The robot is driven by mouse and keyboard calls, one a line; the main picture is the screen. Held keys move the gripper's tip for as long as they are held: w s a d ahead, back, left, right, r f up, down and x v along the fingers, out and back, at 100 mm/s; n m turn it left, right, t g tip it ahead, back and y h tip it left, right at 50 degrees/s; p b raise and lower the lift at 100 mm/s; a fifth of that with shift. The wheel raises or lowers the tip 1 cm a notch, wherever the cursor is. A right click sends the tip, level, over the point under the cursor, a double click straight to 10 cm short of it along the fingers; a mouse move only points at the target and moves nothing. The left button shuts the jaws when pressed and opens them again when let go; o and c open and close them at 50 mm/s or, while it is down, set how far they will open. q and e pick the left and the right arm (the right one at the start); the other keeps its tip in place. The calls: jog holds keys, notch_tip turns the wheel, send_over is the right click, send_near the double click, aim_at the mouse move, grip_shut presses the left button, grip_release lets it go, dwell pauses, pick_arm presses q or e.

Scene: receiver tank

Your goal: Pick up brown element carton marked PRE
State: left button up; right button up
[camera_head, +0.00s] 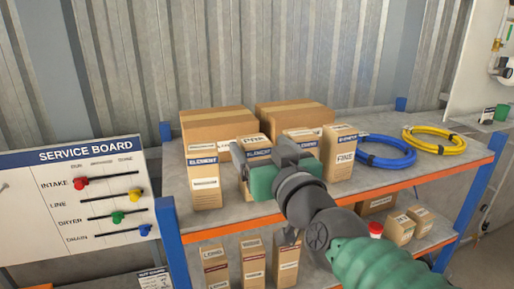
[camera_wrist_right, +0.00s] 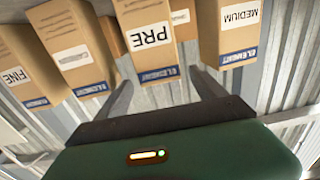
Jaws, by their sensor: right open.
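The brown carton marked PRE (camera_wrist_right: 150,38) is upside down in the right wrist view, with a white label and a blue ELEMENT band. In the head view this carton (camera_head: 254,142) stands on the upper shelf, partly hidden by my right gripper (camera_head: 263,155). The right gripper is open, and its two fingers point toward the carton. In the wrist view the fingers (camera_wrist_right: 165,88) lie to either side of the carton's line; I cannot tell whether they reach past its front face. My left gripper is not in view.
A MEDIUM carton (camera_wrist_right: 238,30) and another labelled carton (camera_wrist_right: 75,45) flank it closely. A FINE carton (camera_head: 338,152), blue hose coil (camera_head: 385,150) and yellow coil (camera_head: 434,139) are to the right. Large boxes (camera_head: 218,124) stand behind. An orange shelf edge (camera_head: 400,186) runs in front.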

jog(key=w+a, duration=0.1)
jog(key=w+f, duration=0.1)
jog(key=w+a, duration=0.1)
jog(key=w, duration=0.1)
jog(key=shift+w+a+f+b, duration=0.1)
jog(key=shift+a+f+b, duration=0.2)
jog(key=shift+f+b, duration=0.1)
jog(key=shift+d+x, duration=0.25)
jog(key=shift+x, duration=0.85)
jog(key=shift+w+d+r, duration=0.1)
jog(key=shift+w+d, duration=0.05)
jog(key=shift+w, duration=0.15)
jog(key=shift+s+d, duration=0.1)
jog(key=shift+d, duration=0.2)
jog(key=shift+c, duration=1.3)
jog(key=shift+a, duration=0.4)
jog(key=c, duration=1.4)
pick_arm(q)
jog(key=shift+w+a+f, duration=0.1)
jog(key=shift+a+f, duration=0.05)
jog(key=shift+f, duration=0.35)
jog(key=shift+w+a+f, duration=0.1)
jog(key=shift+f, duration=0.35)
pick_arm(e)
jog(key=shift+d, duration=0.1)
jog(key=shift+r, duration=0.1)
